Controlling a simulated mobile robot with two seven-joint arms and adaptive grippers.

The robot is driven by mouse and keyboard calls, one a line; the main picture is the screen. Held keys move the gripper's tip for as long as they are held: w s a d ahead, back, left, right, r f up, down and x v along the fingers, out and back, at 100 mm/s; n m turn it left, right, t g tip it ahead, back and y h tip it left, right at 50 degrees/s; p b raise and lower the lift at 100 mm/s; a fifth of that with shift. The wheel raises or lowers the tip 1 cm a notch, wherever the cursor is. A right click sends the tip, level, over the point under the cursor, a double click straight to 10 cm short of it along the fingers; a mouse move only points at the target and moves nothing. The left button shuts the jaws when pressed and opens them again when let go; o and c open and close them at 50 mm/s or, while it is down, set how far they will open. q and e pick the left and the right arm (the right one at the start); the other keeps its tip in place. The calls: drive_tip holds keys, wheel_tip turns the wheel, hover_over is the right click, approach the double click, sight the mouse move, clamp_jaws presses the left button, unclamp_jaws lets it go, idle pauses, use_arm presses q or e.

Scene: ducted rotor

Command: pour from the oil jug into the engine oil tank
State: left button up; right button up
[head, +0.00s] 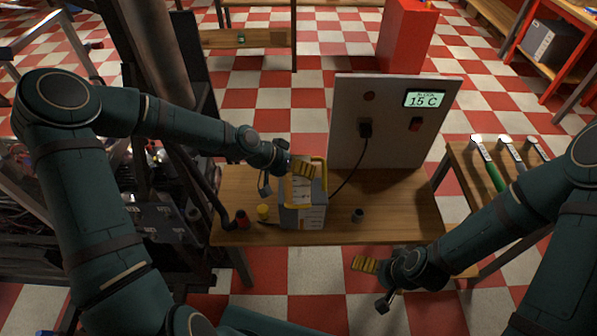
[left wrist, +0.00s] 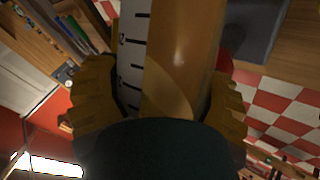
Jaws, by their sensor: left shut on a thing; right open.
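The oil jug (head: 312,214) is a pale grey container with a yellow handle, upright at the wooden table's middle. My left gripper (head: 286,178) is at its upper part. In the left wrist view my left gripper (left wrist: 163,95) is shut around the jug's yellow part (left wrist: 182,55), beside a white scale strip with black marks. Whether the jug's base touches the table is hard to tell. My right gripper (head: 368,284) is open and empty in front of the table's front edge. I cannot pick out the engine oil tank for sure; a dark pipe with a red-rimmed end (head: 241,219) stands left of the jug.
Behind the jug stands a grey panel (head: 387,110) with a "15 C" display and a cable. Dark machinery (head: 150,205) fills the left. Tools lie on a right-hand bench (head: 465,165).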

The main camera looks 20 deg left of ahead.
use_arm(q)
drive_tip(key=shift+g+p, duration=0.4)
drive_tip(key=shift+p, duration=0.05)
idle(3.0)
drive_tip(key=shift+f+n+g+p, duration=0.1)
drive_tip(key=shift+n+g+p, duration=0.3)
idle(3.6)
drive_tip(key=shift+g+h+p, duration=0.3)
drive_tip(key=shift+g+p, duration=0.05)
drive_tip(key=shift+g, duration=0.05)
